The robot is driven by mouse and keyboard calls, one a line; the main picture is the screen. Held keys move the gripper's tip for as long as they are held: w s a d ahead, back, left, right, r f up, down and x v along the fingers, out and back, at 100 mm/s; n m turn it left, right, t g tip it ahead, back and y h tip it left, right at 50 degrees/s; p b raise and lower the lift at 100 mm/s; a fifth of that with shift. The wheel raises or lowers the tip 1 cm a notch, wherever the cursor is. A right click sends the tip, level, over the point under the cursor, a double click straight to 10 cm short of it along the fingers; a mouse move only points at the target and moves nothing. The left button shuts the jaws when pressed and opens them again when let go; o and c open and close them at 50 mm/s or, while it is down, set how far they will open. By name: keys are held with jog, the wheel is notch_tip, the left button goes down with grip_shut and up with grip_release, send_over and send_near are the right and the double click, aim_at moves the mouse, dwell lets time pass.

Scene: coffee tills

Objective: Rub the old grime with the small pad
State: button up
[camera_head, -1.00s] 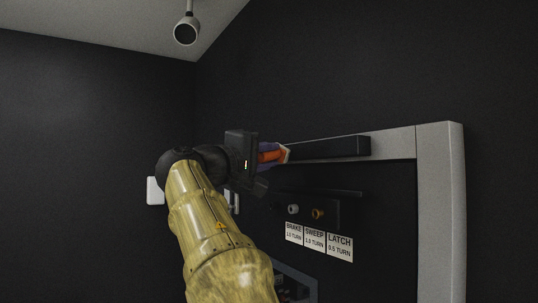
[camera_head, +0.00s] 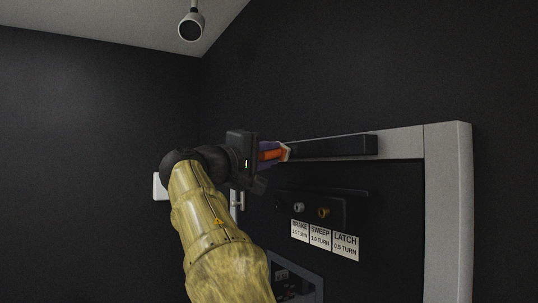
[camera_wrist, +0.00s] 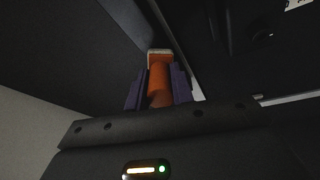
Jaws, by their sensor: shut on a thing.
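My gripper (camera_head: 262,156) is shut on the small pad (camera_head: 273,154), which has an orange handle and a pale end. In the wrist view the pad (camera_wrist: 159,78) sticks out from between the purple fingers of my gripper (camera_wrist: 159,92), with its pale face at the far end. In the head view the pad's pale end is close to the left end of a black bar on the light grey frame; I cannot tell whether they touch. I cannot make out any grime in either view.
The black bar (camera_head: 335,146) lies along the grey frame (camera_head: 448,200) on a dark wall. Below it is a panel with knobs (camera_head: 323,212) and labels reading BRAKE, SWEEP and LATCH (camera_head: 345,246). A dark-fronted box (camera_head: 293,281) sits lower down. A lamp-like fixture (camera_head: 190,27) hangs from the ceiling.

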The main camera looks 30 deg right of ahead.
jog(key=shift+s+a, duration=0.1)
jog(key=shift+a, duration=2.85)
jog(key=a, duration=0.3)
jog(key=shift+d, duration=0.1)
jog(key=shift+d+b, duration=0.4)
jog(key=shift+d, duration=3.4)
jog(key=shift+d, duration=0.6)
